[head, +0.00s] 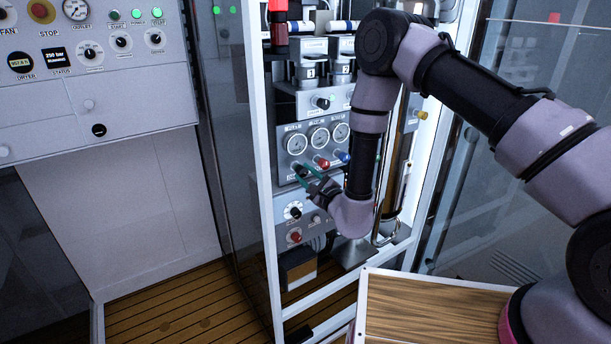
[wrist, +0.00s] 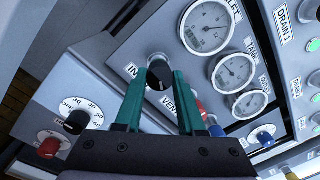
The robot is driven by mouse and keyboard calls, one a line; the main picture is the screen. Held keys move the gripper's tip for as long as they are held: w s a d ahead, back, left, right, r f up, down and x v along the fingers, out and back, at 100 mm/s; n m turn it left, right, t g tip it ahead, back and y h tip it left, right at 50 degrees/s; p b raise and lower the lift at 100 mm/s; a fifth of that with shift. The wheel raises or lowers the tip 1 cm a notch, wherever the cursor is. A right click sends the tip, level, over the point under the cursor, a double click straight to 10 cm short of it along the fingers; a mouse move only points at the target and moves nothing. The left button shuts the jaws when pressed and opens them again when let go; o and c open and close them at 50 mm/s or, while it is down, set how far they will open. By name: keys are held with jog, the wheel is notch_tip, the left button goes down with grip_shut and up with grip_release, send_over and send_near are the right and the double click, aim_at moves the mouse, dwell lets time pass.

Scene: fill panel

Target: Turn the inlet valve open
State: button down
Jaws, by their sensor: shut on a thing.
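The inlet valve is a black knob (wrist: 158,73) with a pale collar on the grey gauge panel (head: 285,140). A partly covered label starting "IN" is beside it in the wrist view. My gripper (wrist: 162,78) has teal fingers, one on each side of this knob, and is shut on it. In the head view my gripper (head: 307,177) reaches the lower left of the gauge panel, and its fingers partly hide the knob. How far the knob is turned cannot be told.
A red knob (head: 321,162) and a blue knob (head: 342,156) sit right of the inlet knob, under several gauges (head: 319,138). Below are a black dial knob (wrist: 76,122) and another red knob (wrist: 49,145). A white frame post (head: 258,160) stands left of the panel.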

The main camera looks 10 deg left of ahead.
jog(key=shift+s+n, duration=0.1)
jog(key=shift+n, duration=0.2)
dwell(0.4)
jog(key=c, duration=0.5)
grip_release()
jog(key=shift+v, duration=5.4)
